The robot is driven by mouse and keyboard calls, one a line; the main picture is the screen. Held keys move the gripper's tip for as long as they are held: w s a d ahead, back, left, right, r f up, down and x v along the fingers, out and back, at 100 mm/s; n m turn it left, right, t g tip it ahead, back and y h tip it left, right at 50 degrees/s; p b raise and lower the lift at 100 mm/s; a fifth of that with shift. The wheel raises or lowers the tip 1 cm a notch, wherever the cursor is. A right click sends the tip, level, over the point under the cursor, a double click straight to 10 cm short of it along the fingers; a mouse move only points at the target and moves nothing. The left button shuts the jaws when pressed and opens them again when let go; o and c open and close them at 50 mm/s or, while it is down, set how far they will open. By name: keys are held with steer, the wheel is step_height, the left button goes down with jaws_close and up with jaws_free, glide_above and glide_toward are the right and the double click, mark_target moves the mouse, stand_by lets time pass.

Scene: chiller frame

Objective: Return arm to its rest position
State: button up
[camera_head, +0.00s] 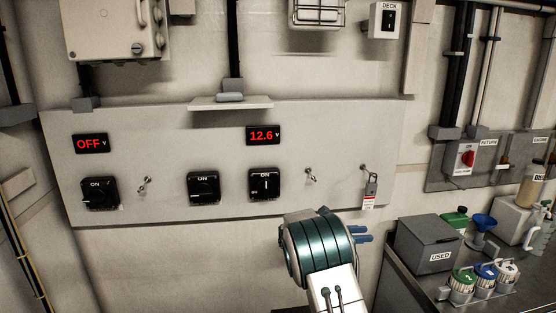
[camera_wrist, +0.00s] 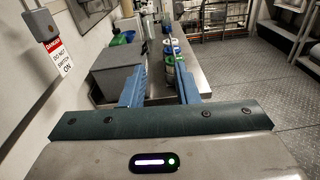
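My arm rises from the bottom of the head view, with its teal and white end in front of the lower wall panel. My gripper's blue fingers (camera_head: 364,235) point right there, partly hidden by the teal part. In the wrist view my gripper (camera_wrist: 160,90) has its two blue fingers apart with nothing held between them. Beyond them are the workbench and its containers. A grey padlock (camera_head: 371,187) with a red and white tag (camera_head: 369,202) hangs at the panel's right end, apart from my gripper. The tag also shows at the left of the wrist view (camera_wrist: 62,58).
The wall panel (camera_head: 225,132) carries black rotary switches (camera_head: 264,184) and displays reading OFF and 12.6. A grey USED box (camera_head: 428,243) and several lidded jars (camera_head: 462,284) stand on the bench at right. Open floor (camera_wrist: 250,80) shows in the wrist view.

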steer(key=s+d+r+m+g+y, duration=0.15)
steer(key=s+m+y, duration=0.25)
steer(key=s, duration=0.5)
steer(key=s+d+r+m+g+y, duration=0.15)
steer(key=s+m+y, duration=0.35)
steer(key=s, duration=0.5)
steer(key=s+a+m+t+y, duration=0.2)
steer(key=s+a+m+y, duration=0.2)
steer(key=s, duration=0.5)
steer(key=s+a+m+t+y, duration=0.2)
steer(key=s+a+m+y, duration=0.2)
steer(key=s+a, duration=0.3)
steer(key=s+m, duration=0.1)
steer(key=s, duration=0.2)
steer(key=shift+s+a+m, duration=0.25)
steer(key=shift+a+m, duration=0.05)
steer(key=shift+m, duration=0.1)
